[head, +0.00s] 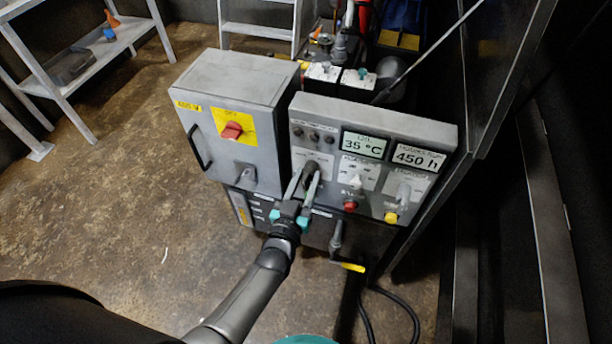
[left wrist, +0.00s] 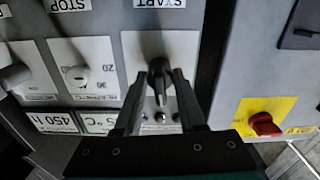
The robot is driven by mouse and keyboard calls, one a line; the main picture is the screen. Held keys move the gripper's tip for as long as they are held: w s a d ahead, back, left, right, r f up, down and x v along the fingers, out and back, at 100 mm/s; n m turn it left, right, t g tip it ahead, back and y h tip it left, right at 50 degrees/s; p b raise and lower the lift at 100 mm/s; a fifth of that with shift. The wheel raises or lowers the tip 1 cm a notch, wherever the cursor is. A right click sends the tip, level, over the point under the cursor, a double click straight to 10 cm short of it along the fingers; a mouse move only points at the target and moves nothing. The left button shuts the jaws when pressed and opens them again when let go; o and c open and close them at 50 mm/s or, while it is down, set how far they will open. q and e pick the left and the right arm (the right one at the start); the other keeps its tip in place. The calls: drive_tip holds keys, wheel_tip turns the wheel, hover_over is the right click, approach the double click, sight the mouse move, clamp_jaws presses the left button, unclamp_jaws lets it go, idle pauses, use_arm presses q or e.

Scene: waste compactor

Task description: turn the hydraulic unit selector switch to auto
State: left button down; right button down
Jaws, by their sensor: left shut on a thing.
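A grey control panel (head: 440,133) holds a row of selector knobs. My left gripper (head: 307,181) reaches its leftmost selector switch (head: 311,168), a black knob on a white plate. In the left wrist view, upside down, this black selector switch (left wrist: 159,76) sits between the fingers of my left gripper (left wrist: 157,88), which is shut on it. Its plate lettering and position marks are covered or too small to read. A pale knob (head: 357,181) in the middle and another pale knob (head: 404,192) on the right are untouched. My right gripper is not in view.
Left of the panel stands a grey cabinet (head: 235,85) with a red rotary switch (head: 232,130) on a yellow plate. Two displays read 35 °C (head: 364,145) and 450 h (head: 416,156). A red button (head: 350,205) and a yellow button (head: 391,217) are below the knobs.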

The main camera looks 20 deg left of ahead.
use_arm(q)
drive_tip(key=m, duration=0.3)
drive_tip(key=shift+p, duration=0.3)
drive_tip(key=m, duration=0.2)
drive_tip(key=shift+m, duration=2.5)
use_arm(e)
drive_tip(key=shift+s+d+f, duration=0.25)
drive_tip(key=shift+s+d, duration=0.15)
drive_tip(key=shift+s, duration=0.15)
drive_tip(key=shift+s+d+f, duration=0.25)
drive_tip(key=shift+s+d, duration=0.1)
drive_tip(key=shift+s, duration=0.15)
use_arm(q)
drive_tip(key=c, duration=0.9)
unclamp_jaws()
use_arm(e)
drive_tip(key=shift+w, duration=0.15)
use_arm(q)
drive_tip(key=shift+o, duration=0.2)
drive_tip(key=shift+s+p, duration=0.1)
drive_tip(key=shift+p, duration=0.2)
